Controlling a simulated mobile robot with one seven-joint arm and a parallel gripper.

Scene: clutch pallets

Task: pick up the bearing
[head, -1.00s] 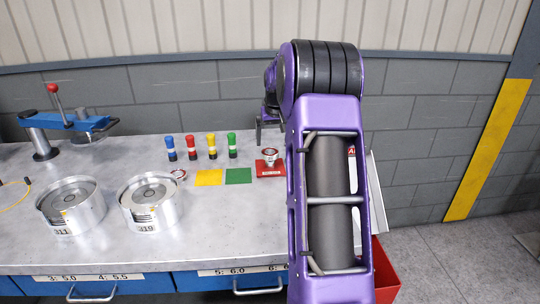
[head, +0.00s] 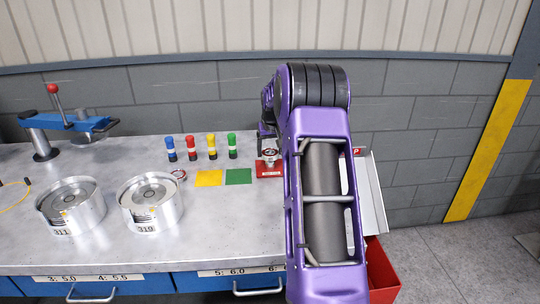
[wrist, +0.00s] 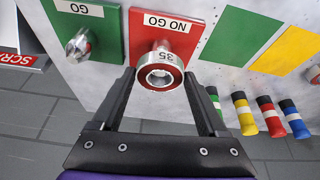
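The bearing (wrist: 159,77), a metal ring with a red face and the mark 35, sits on the gauge post of the red NO GO block (wrist: 178,14). In the head view the bearing (head: 270,154) is partly covered by my arm, on top of the red block (head: 268,171). My gripper (wrist: 160,76) is open and points at the bearing. Its two black fingertips are on either side of the ring in the wrist view, with gaps showing. I see no contact. In the head view the gripper (head: 267,138) is at the bearing, largely hidden by the arm.
The green GO block (wrist: 72,15) with a metal post stands beside the red one. Green (head: 239,176) and yellow (head: 208,177) pads, several coloured-top cylinders (head: 191,150), a small ring (head: 178,175) and two metal drums (head: 151,205) are to the left. A red bin (head: 383,277) is at the right.

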